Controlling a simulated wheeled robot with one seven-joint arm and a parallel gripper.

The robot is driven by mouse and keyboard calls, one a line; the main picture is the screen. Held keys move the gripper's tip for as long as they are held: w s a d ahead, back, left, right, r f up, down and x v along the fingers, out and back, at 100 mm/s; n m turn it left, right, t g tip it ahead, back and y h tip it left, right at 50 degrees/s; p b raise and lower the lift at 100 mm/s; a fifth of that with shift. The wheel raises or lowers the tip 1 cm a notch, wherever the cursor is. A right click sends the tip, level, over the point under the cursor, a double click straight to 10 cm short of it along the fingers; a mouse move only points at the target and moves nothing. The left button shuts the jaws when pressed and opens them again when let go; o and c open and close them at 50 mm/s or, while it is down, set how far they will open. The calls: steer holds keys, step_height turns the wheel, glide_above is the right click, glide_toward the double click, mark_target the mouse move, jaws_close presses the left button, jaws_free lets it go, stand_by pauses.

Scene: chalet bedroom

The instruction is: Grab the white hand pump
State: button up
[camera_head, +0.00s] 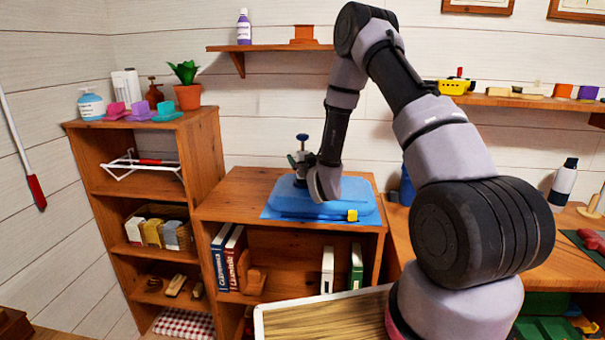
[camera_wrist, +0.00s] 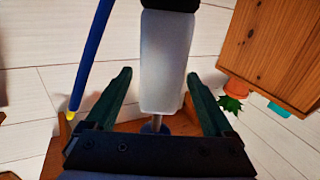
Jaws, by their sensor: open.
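The white hand pump (camera_wrist: 165,60) shows in the wrist view as a pale, frosted body with a black end at the top and a metal rod below. It lies between the two dark fingers of my gripper (camera_wrist: 160,77), with a visible gap on each side. In the head view, a blue knob (camera_head: 302,137) on a thin rod rises beside my gripper (camera_head: 300,163). My gripper is open, low over the blue case (camera_head: 345,195) on the wooden cabinet. The pump's body is mostly hidden there by my gripper.
A taller shelf (camera_head: 125,150) stands left, with a potted plant (camera_head: 187,85), bottles and colored items on top. A wall shelf (camera_head: 270,47) holds a purple bottle (camera_head: 244,27). A desk (camera_head: 560,255) stands right. A blue bar with a yellow tip (camera_wrist: 88,60) runs left of my fingers.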

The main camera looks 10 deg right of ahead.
steer(key=shift+w+a, duration=0.1)
steer(key=shift+w, duration=0.95)
jaws_close()
